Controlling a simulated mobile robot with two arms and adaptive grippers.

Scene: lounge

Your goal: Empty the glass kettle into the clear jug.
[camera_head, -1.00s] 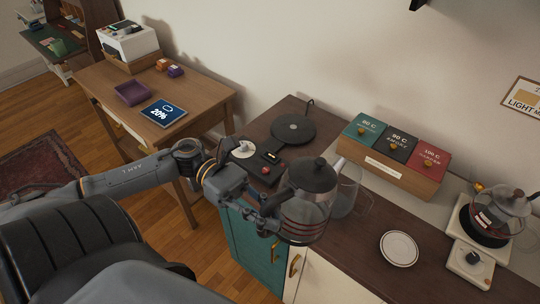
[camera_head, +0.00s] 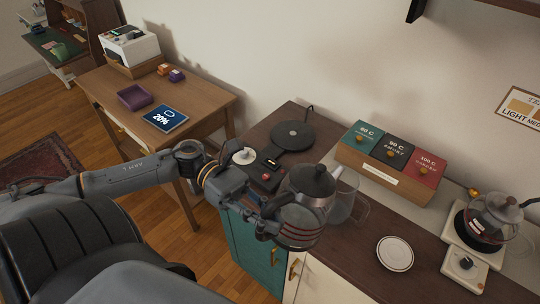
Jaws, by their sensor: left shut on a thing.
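The gripper is shut on the kettle's handle side, and the fingertips are partly hidden. I cannot tell whether kettle and jug touch, or how much liquid either holds. My right gripper is not in view.
A round black base (camera_head: 293,135) lies on the counter (camera_head: 345,245) behind. A box with three coloured drawers (camera_head: 393,158) stands by the wall. A white plate (camera_head: 395,253) lies at front right. Another glass pot (camera_head: 490,218) sits on a burner at far right.

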